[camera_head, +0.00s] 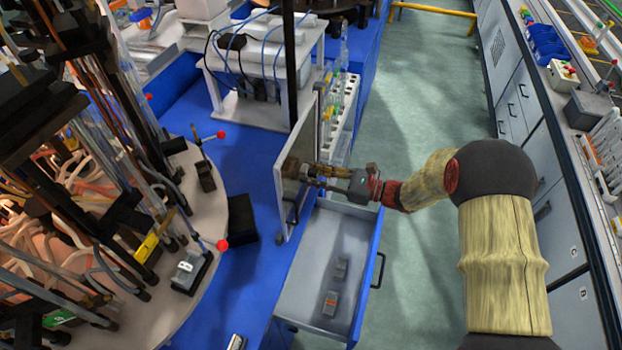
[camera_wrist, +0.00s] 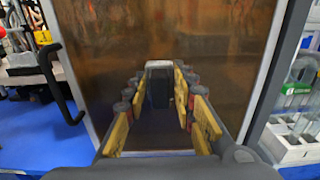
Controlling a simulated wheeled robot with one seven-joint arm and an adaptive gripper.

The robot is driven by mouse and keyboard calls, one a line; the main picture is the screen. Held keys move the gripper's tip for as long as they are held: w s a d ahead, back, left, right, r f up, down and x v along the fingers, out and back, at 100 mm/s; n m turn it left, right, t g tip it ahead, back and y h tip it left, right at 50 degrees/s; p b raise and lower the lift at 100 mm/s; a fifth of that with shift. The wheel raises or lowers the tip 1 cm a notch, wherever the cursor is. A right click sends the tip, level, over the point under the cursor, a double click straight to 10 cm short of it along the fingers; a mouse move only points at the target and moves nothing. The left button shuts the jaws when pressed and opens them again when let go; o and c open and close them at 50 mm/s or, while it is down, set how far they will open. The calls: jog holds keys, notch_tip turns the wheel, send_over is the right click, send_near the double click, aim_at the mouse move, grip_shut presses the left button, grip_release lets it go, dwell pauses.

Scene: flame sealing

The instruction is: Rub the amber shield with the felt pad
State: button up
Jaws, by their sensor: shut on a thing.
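The amber shield (camera_wrist: 230,50) is an upright brown see-through panel in a pale frame and fills most of the wrist view. In the head view the shield (camera_head: 296,128) shows at a steep angle above an open drawer. My gripper (camera_wrist: 159,85) faces the panel, its yellow-padded fingers shut on the felt pad (camera_wrist: 158,92), a dark block with a pale top edge. In the head view my gripper (camera_head: 313,172) reaches the panel from the right, with the pad (camera_head: 291,168) at its face. The pad appears to be at the panel; exact contact cannot be told.
A black handle (camera_wrist: 60,85) sits left of the shield. A white rack with tubes (camera_head: 341,118) stands behind it. A crowded round platform (camera_head: 215,200) is at left. The green floor at right is clear.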

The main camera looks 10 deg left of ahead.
aim_at(304, 158)
jog(key=shift+w+r+p, duration=0.25)
jog(key=shift+w+r, duration=0.15)
jog(key=shift+w, duration=0.25)
jog(key=shift+w+r+p, duration=0.25)
jog(key=shift+w+r, duration=0.15)
jog(key=shift+w, duration=0.25)
jog(key=shift+s+a+p, duration=0.15)
jog(key=shift+s+p, duration=1.2)
jog(key=shift+s, duration=2.7)
jog(key=shift+a+r+p, duration=0.1)
jog(key=shift+r+p, duration=0.5)
jog(key=shift+r, duration=0.15)
jog(key=shift+w+d+f+b, duration=0.1)
jog(key=shift+w+b, duration=0.1)
jog(key=shift+w, duration=0.75)
jog(key=shift+w+d+b, duration=0.1)
jog(key=shift+w+b, duration=0.05)
jog(key=shift+w, duration=0.8)
jog(key=shift+w+d+b, duration=0.1)
jog(key=shift+w+b, duration=0.3)
jog(key=shift+w, duration=1.8)
jog(key=shift+d, duration=0.1)
jog(key=shift+s+d+p, duration=0.15)
jog(key=shift+d+p, duration=0.05)
jog(key=shift+d, duration=1.25)
jog(key=shift+s+d+p, duration=0.15)
jog(key=shift+d, duration=1.3)
